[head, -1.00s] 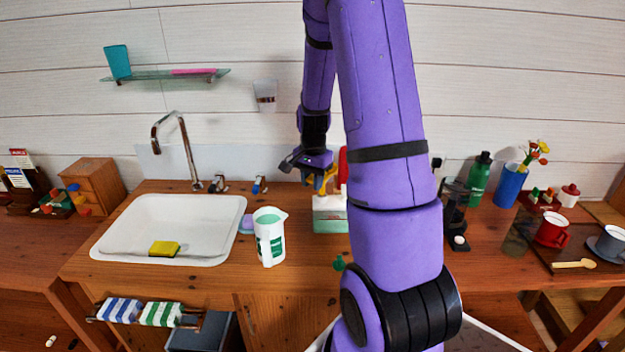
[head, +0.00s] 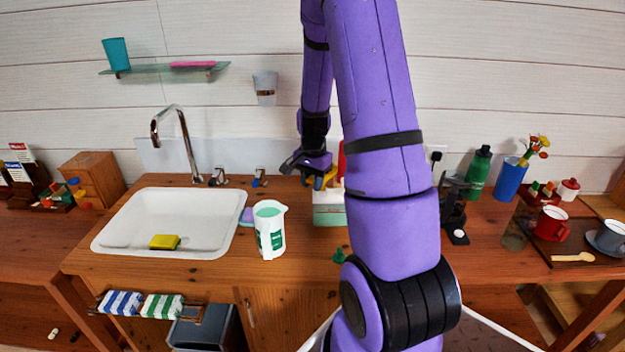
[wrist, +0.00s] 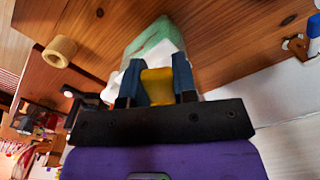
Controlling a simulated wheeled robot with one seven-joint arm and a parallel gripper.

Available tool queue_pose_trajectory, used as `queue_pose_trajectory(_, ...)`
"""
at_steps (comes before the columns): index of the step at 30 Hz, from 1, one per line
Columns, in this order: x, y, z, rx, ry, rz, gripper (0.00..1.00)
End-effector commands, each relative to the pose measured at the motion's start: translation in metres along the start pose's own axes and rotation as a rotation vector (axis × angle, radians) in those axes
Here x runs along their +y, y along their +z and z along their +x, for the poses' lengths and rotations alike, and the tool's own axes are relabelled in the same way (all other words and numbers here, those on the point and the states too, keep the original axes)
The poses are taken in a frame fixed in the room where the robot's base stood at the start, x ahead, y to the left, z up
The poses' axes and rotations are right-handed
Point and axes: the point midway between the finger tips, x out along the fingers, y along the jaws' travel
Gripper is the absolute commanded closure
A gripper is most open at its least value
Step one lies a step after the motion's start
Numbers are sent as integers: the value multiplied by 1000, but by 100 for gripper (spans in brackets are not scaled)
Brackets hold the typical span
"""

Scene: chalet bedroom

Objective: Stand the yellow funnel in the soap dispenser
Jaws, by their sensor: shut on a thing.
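The yellow funnel (wrist: 157,86) is between the two fingers of my gripper (wrist: 155,82), which is shut on it. In the head view my gripper (head: 318,178) is just above a white and green box-shaped container (head: 330,209), which looks like the soap dispenser. The container also shows in the wrist view (wrist: 154,40), directly beyond the funnel. The funnel's lower end is hidden, so I cannot tell whether it is in the container's opening. My arm covers the container's right side in the head view.
A white jug with green contents (head: 270,231) stands left of the container, beside the sink (head: 120,243) and tap (head: 180,135). A red upright thing (head: 341,163) is close behind my gripper. A green bottle (head: 478,172) and blue vase (head: 510,181) stand right.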

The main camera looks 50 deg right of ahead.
Motion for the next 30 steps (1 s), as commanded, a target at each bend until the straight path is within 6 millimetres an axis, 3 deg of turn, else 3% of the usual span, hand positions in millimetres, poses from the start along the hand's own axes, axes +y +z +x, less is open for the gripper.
queue_pose_trajectory(30,0,0,26,-1,1,0,96)
